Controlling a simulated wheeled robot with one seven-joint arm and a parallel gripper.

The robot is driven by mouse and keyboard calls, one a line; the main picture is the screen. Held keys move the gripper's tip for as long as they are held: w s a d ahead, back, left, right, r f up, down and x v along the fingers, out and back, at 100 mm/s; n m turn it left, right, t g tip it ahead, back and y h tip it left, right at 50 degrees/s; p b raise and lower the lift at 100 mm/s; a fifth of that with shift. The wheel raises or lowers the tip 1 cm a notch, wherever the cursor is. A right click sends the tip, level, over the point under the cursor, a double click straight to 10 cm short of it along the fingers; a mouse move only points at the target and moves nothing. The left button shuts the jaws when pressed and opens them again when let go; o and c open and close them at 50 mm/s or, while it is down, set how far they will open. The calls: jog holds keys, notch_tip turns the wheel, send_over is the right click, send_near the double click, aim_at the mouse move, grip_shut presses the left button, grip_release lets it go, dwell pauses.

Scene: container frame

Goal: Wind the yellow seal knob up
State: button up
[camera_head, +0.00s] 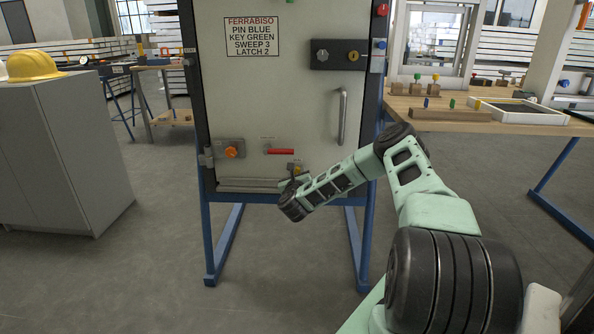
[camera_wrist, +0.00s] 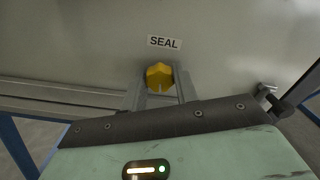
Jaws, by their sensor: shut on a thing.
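The yellow seal knob (camera_wrist: 159,75) sits on the lower part of the grey door panel, just under a white label reading SEAL (camera_wrist: 164,42). My gripper (camera_wrist: 160,84) is shut on the knob, with one finger on each side of it in the wrist view. In the head view a small part of the yellow knob (camera_head: 297,168) shows beside my gripper (camera_head: 293,178) at the lower right of the door. My wrist and fingers hide much of that spot.
The door panel (camera_head: 270,100) also carries an orange knob (camera_head: 231,152), a red handle (camera_head: 281,151), a vertical grey handle (camera_head: 343,116) and a sign (camera_head: 253,37). A horizontal rail runs along its bottom. A workbench (camera_head: 480,105) stands right, a grey cabinet (camera_head: 85,150) left.

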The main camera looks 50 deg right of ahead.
jog(key=n+p, duration=0.1)
jog(key=n, duration=0.1)
jog(key=n+p, duration=0.1)
jog(key=n, duration=0.1)
jog(key=shift+r+n, duration=0.2)
jog(key=shift+n, duration=0.1)
jog(key=n+p, duration=0.1)
jog(key=n, duration=0.2)
jog(key=shift+n+p, duration=0.3)
jog(key=shift+n, duration=0.1)
jog(key=n+p, duration=0.1)
jog(key=n, duration=0.3)
jog(key=n+p, duration=0.1)
jog(key=n, duration=0.4)
jog(key=shift+f, duration=0.1)
jog(key=n, duration=0.3)
jog(key=shift+n, duration=0.3)
jog(key=n, duration=0.4)
jog(key=shift+n, duration=0.3)
jog(key=n, duration=0.4)
jog(key=shift+n+b, duration=0.45)
jog(key=shift+n, duration=1.55)
